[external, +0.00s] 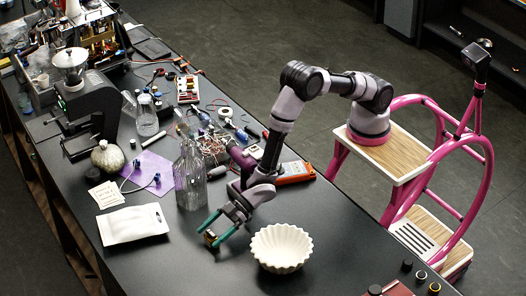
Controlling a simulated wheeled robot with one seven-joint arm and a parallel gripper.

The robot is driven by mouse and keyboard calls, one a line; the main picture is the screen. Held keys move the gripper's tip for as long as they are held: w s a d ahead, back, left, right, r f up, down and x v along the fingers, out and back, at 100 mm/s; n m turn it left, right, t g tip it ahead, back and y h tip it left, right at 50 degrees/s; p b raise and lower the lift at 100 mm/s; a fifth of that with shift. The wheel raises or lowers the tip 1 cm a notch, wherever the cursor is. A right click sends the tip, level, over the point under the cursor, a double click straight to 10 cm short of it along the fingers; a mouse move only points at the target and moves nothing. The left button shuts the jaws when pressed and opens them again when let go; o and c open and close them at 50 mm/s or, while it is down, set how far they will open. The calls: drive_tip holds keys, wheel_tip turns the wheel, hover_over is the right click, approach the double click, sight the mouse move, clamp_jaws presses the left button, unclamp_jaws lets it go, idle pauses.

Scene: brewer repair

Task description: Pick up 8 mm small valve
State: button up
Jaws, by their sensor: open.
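My gripper (217,234) is open, with its teal fingers pointing down close to the black table, left of the white fluted bowl. A small brass-coloured piece (211,238) shows between or right beside the fingertips. It may be the 8 mm small valve, but it is too small to tell for sure. I cannot tell whether the fingers touch it. The fingers hide part of it.
The white fluted bowl (280,248) stands just right of my gripper. A clear glass bottle (190,175) stands behind it, and a white pouch (132,223) lies to the left. Wires (212,150) and an orange-edged device (296,172) lie farther back.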

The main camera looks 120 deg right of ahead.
drive_tip(key=shift+w, duration=0.1)
drive_tip(key=shift+c, duration=0.3)
clamp_jaws()
drive_tip(key=shift+r, duration=0.1)
